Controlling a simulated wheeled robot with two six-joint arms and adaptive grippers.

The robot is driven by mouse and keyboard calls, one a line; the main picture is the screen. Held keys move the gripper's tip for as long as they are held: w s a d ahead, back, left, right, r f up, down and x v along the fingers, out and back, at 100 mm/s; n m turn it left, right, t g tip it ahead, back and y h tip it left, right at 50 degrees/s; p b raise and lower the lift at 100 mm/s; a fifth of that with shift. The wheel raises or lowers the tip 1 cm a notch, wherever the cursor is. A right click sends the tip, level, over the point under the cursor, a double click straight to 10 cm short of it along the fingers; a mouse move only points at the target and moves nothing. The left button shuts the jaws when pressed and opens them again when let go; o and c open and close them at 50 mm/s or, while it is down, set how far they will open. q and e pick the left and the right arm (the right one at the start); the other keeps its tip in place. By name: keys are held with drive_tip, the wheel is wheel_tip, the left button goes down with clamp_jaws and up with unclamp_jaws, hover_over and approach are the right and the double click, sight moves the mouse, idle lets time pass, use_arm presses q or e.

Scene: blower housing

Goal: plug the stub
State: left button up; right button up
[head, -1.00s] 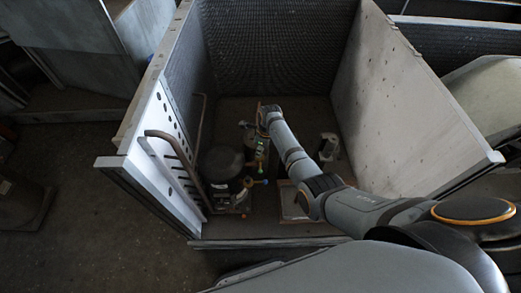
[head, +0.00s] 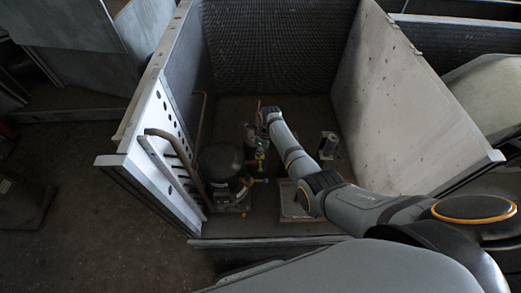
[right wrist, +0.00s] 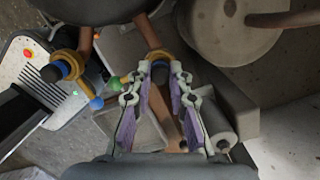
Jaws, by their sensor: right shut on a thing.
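In the right wrist view my right gripper (right wrist: 160,72) is shut, its fingertips closed around a small dark blue piece (right wrist: 160,64), which looks like a plug. This piece sits at a yellow ring (right wrist: 152,54) at the end of a copper pipe stub (right wrist: 148,30). I cannot tell whether the piece is seated in it. A second copper stub with an orange ring (right wrist: 68,58) and a dark blue end (right wrist: 51,72) is at the left. In the head view the right wrist (head: 268,117) is over the housing and the fingertips are too small to read. My left gripper is not in view.
A dark round compressor (head: 220,163) stands left of the arm inside the open-topped housing. A perforated white side panel (head: 165,150) and a right panel (head: 400,100) flank it. A flat pale box (head: 292,203) and a small cylinder (head: 328,143) sit at the right.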

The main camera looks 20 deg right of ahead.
idle(0.4)
drive_tip(key=o, duration=1.4)
wheel_tip(320, 180, up, 7)
drive_tip(key=p, duration=0.7)
drive_tip(key=shift+p, duration=0.4)
